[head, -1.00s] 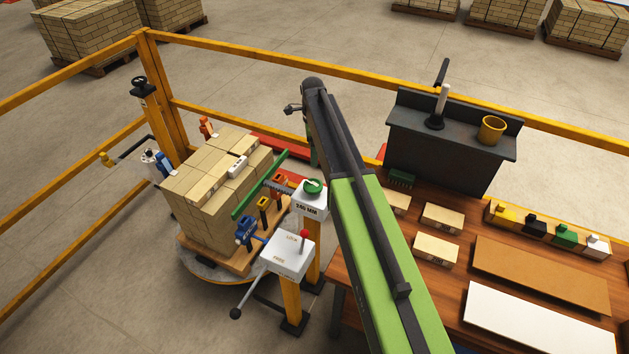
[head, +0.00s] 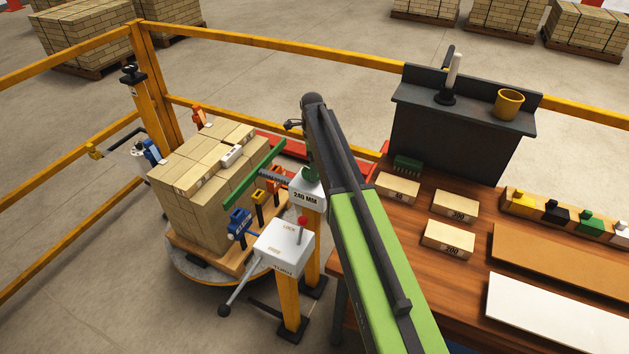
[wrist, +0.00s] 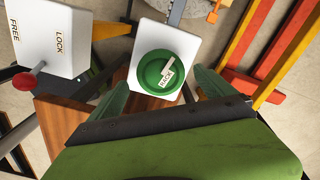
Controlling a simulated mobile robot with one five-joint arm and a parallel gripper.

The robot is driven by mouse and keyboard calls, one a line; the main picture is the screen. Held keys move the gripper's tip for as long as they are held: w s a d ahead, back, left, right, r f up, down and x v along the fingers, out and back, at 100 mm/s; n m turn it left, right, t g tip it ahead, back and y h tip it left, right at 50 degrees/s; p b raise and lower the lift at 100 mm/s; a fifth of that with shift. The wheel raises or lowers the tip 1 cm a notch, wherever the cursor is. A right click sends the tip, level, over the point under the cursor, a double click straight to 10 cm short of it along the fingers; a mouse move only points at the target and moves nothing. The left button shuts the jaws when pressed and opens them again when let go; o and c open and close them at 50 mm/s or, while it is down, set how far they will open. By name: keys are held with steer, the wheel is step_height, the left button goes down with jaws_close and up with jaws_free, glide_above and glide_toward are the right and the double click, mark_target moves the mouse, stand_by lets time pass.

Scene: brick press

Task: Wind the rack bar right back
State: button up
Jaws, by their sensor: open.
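The green push bar (head: 255,174) stands along the right side of the brick stack, on the end of a grey toothed rack (head: 275,177). The rack runs to a white box (head: 307,195) marked 240 MM. On that box is a round green knob (wrist: 168,76) labelled RACK, with a white pointer line. In the head view the knob (head: 309,175) is partly hidden by my arm. My gripper (wrist: 160,84) is open above the knob, its two green fingers on either side of it in the wrist view. I cannot tell whether they touch it.
A white LOCK/FREE box (head: 284,248) with a red-knobbed lever (head: 303,221) stands close to the knob. The brick stack (head: 190,200) sits on a round turntable (head: 190,277). A wooden workbench (head: 400,240) is to the right, and yellow rails (head: 250,48) run behind.

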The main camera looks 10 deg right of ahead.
step_height(320, 180, down, 3)
steer(key=shift+r+b, duration=0.15)
steer(key=shift+b, duration=0.5)
steer(key=shift+r, duration=0.1)
steer(key=c, duration=1.4)
steer(key=shift+d, duration=0.25)
steer(key=shift+a, duration=0.15)
